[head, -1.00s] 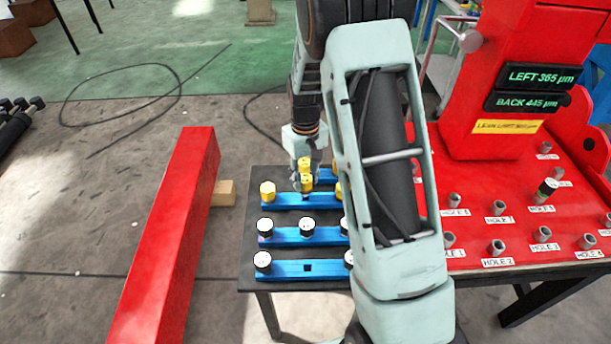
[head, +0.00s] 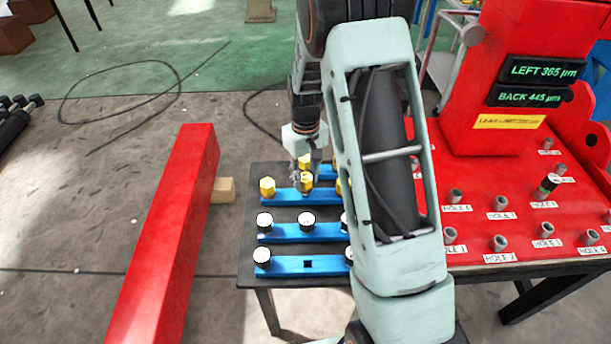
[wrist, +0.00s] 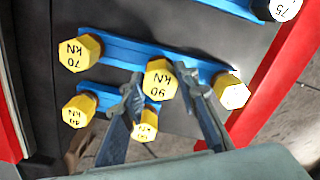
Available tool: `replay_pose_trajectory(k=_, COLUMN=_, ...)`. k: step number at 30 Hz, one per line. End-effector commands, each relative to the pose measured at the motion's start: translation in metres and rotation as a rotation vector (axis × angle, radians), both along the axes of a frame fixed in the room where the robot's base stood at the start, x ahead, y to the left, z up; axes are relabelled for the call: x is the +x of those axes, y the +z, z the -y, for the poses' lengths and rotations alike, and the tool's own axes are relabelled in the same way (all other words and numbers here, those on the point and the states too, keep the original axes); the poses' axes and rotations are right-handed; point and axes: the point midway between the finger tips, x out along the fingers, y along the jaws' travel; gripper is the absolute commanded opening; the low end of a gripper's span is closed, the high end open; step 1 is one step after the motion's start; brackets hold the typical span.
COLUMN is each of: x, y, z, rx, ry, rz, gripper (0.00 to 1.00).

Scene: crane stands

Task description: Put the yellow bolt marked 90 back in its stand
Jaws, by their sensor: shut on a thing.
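The yellow hex bolt marked 90 (wrist: 159,78) is between the fingers of my gripper (wrist: 160,88) in the wrist view, and the gripper is shut on it. In the head view, the bolt (head: 306,178) is at the middle of the blue stand (head: 284,196), between two other yellow bolts. Its head looks about level with theirs. The fingers hide its shank, so I cannot tell if it is fully seated. In the wrist view, a bolt marked 70 (wrist: 80,52) is on the left of the same blue stand (wrist: 118,48). My gripper (head: 305,180) reaches down from above.
Blue stands with white-topped bolts (head: 264,221) are nearer on the black table (head: 246,246); the front one has an empty square hole. A red beam (head: 172,230) lies left. The red machine (head: 525,185) with labelled holes stands right.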

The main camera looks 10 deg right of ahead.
Motion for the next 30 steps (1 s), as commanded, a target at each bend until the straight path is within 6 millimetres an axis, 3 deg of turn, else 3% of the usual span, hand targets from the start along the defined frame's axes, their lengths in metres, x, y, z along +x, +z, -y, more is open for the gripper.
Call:
replay_pose_trajectory(k=14, x=0.0, y=-0.021, z=0.0, rx=0.0, ry=0.0, rz=0.0, gripper=0.01)
replay_pose_trajectory(k=15, x=0.0, y=-0.02, z=0.0, rx=0.0, ry=0.0, rz=0.001, gripper=0.3)
replay_pose_trajectory(k=20, x=0.0, y=-0.019, z=0.0, rx=0.0, ry=0.0, rz=0.0, gripper=0.48)
replay_pose_trajectory(k=30, x=0.0, y=-0.019, z=0.0, rx=0.0, ry=0.0, rz=-0.001, gripper=0.48)
